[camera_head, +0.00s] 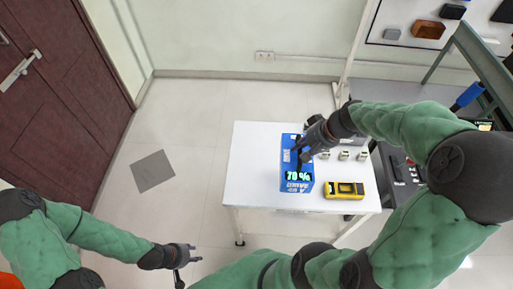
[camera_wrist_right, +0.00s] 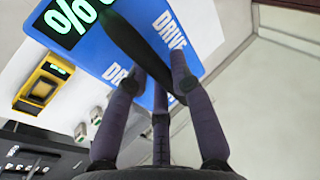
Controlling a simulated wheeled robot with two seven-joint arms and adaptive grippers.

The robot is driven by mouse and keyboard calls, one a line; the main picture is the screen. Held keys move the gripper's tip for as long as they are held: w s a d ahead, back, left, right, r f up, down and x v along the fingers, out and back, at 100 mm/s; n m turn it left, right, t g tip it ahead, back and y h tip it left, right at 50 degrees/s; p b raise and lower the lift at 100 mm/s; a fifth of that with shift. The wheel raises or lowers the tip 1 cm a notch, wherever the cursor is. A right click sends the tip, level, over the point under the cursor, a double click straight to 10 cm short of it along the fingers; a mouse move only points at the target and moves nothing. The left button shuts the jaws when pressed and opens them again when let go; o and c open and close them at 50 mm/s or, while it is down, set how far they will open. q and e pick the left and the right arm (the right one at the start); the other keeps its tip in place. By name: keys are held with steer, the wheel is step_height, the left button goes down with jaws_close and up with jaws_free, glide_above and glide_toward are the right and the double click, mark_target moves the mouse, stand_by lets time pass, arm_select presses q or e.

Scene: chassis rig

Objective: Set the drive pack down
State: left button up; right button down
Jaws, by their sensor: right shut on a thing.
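The drive pack (camera_head: 290,168) is a blue box with a green "70 %" display, at the middle of the white table (camera_head: 250,150). In the right wrist view its blue face (camera_wrist_right: 150,50) with "DRIVE" lettering fills the top. My right gripper (camera_head: 302,152) is over the pack, its fingers shut on the dark handle bar (camera_wrist_right: 135,45) on top. Whether the pack's underside touches the table is hidden from above. My left gripper (camera_head: 190,262) is open and empty, low at the left, away from the table.
A yellow meter (camera_head: 344,190) lies close to the right of the pack. Several small pale blocks (camera_head: 343,155) stand behind the meter. A dark case (camera_head: 402,170) is beyond the table's right edge. The table's left part is bare.

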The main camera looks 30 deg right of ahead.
arm_select(q)
steer(key=shift+w+f+b, duration=0.2)
steer(key=shift+f+b, duration=0.5)
steer(key=shift+w+f+b, duration=0.2)
steer(key=shift+f+b, duration=0.45)
steer(key=shift+b, duration=0.05)
arm_select(e)
steer(key=w+a+f, duration=0.7)
steer(key=w+f, duration=0.5)
steer(key=shift+w+a+f, duration=0.25)
steer(key=shift+a+f, duration=0.15)
arm_select(q)
steer(key=shift+f, duration=0.15)
arm_select(e)
steer(key=shift+f, duration=0.15)
steer(key=c, duration=1.1)
jaws_free()
steer(key=shift+s+a, duration=0.1)
steer(key=shift+s, duration=0.05)
arm_select(q)
step_height(320, 180, up, 3)
steer(key=shift+f+p, duration=0.1)
steer(key=shift+p, duration=1.15)
arm_select(e)
steer(key=v, duration=1.2)
